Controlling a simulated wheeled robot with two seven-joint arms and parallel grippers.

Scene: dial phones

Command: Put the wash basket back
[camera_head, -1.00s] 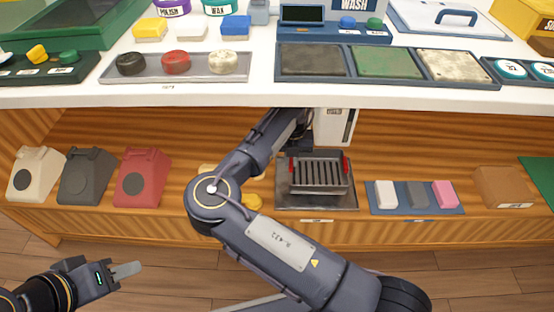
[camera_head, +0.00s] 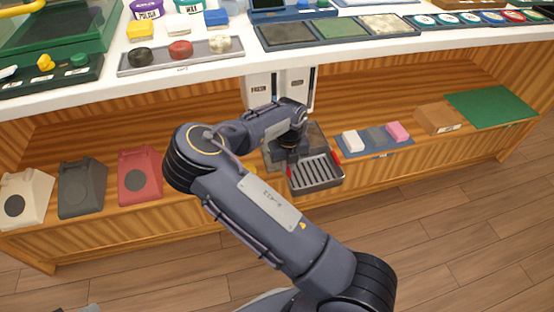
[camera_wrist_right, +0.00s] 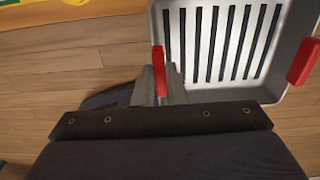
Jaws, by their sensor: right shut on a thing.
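The wash basket (camera_head: 318,174) is a grey slotted tray with a red handle at each side. My right gripper (camera_head: 290,163) is shut on its left handle and holds it in front of the shelf's edge. In the right wrist view the basket (camera_wrist_right: 275,82) fills the upper right, and the fingers (camera_wrist_right: 159,82) close on the red handle. A grey square tray (camera_head: 272,158) lies on the shelf behind the basket, partly hidden by my arm. Only a sliver of my left gripper (camera_head: 84,308) shows at the bottom left edge.
White dispenser boxes (camera_head: 262,88) hang under the counter above the tray. A blue mat (camera_head: 376,151) with a white, a grey and a pink block is right of the basket. Telephones (camera_head: 140,175) stand on the left. The floor (camera_head: 430,230) in front is clear.

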